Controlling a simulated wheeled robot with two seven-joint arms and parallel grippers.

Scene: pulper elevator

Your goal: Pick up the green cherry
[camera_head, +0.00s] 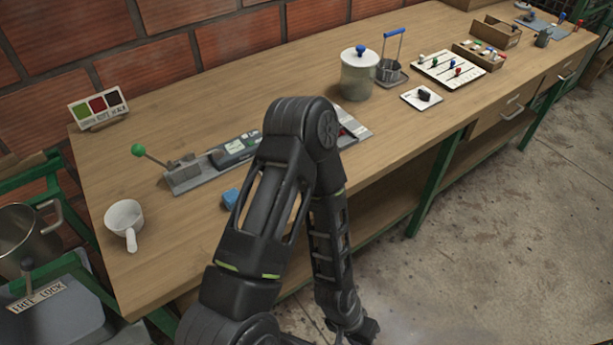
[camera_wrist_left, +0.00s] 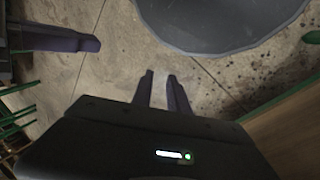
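I cannot pick out a green cherry with certainty. A small green piece (camera_head: 433,61) sits on the white board (camera_head: 472,77) at the back right, among blue and red ones; it is too small to identify. My left gripper (camera_head: 357,333) hangs below the bench's front edge, far from that board. In the left wrist view the left gripper (camera_wrist_left: 164,92) shows two short fingers with a narrow gap and nothing visible between them. My right gripper is not identifiable in the views.
The wooden bench (camera_head: 250,95) holds a green-knobbed lever (camera_head: 138,150), a white cup (camera_head: 124,217), a lidded jar (camera_head: 359,78), a blue-handled tool (camera_head: 391,71), a small white plate (camera_head: 411,98) with a dark piece, and a divided box (camera_head: 478,55). The card (camera_head: 98,106) shows green, red and dark squares.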

